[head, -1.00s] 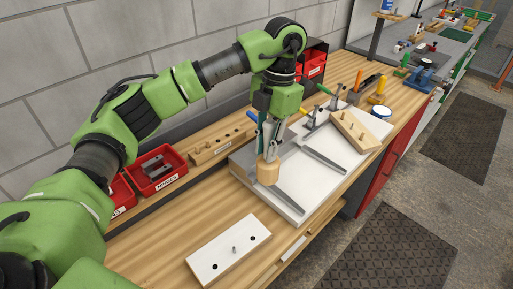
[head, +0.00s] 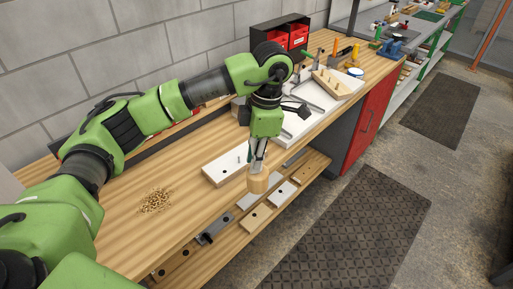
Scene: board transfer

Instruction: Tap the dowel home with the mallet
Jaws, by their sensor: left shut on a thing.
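My left gripper (head: 259,157) points down and is shut on the mallet, whose pale wooden head (head: 257,184) hangs below the fingers. A white board (head: 221,170) with dark holes lies on the wooden bench, just left of the gripper. The mallet head appears in front of the board's right end, near the bench's front edge; I cannot tell its height. The dowel is not clear here: the gripper and mallet hide part of the board's right end. My right gripper is not in view.
A white fixture (head: 297,123) and a wooden block with pegs (head: 331,84) stand behind to the right. A heap of small brass pieces (head: 156,201) lies on the bench at left. Boards lie on a lower shelf (head: 246,219). Red bins (head: 299,36) stand at the back.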

